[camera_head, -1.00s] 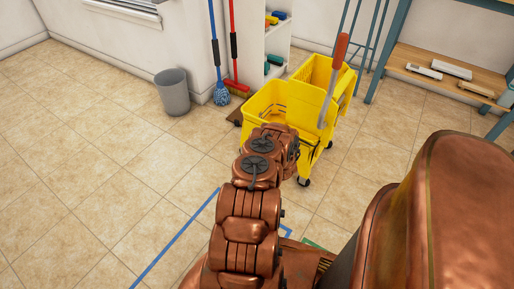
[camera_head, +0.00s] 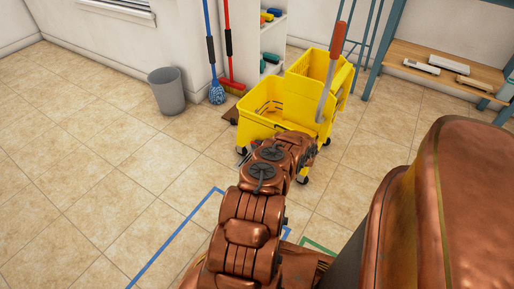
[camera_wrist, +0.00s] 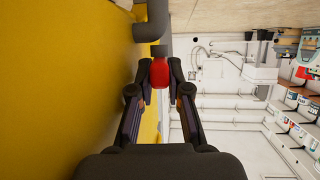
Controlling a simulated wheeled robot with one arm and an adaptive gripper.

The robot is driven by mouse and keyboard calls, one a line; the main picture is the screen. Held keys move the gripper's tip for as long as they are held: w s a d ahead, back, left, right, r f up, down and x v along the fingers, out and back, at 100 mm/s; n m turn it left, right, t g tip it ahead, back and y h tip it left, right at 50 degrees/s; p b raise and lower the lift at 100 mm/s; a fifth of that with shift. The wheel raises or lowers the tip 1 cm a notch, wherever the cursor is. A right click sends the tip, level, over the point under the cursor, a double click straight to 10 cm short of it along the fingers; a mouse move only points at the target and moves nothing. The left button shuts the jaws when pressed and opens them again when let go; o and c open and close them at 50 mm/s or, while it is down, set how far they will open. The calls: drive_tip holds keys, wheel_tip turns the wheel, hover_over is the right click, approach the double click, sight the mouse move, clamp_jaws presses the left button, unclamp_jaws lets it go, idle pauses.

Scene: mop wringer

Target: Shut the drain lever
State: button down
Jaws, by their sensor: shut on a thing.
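The yellow mop bucket (camera_head: 258,122) stands on the tiled floor, with its wringer and an orange-gripped handle (camera_head: 338,38) at its right. In the wrist view the bucket's yellow wall (camera_wrist: 60,90) fills the left side. A dark grey drain pipe (camera_wrist: 150,24) stands out from that wall. The red drain lever (camera_wrist: 160,74) shows at the pipe's end, between my fingertips. My gripper (camera_wrist: 160,80) is shut on it.
A grey bin (camera_head: 167,92) and a blue mop (camera_head: 216,94) stand left of the bucket. A shelf unit (camera_head: 273,45) is behind it. A workbench (camera_head: 440,58) stands at the right. The floor at left is clear, with blue tape (camera_head: 178,240).

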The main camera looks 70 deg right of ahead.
idle(0.5)
drive_tip(key=c, duration=1.1)
unclamp_jaws()
drive_tip(key=shift+w+r+p, duration=0.1)
drive_tip(key=shift+r+p, duration=0.1)
drive_tip(key=shift+p, duration=0.25)
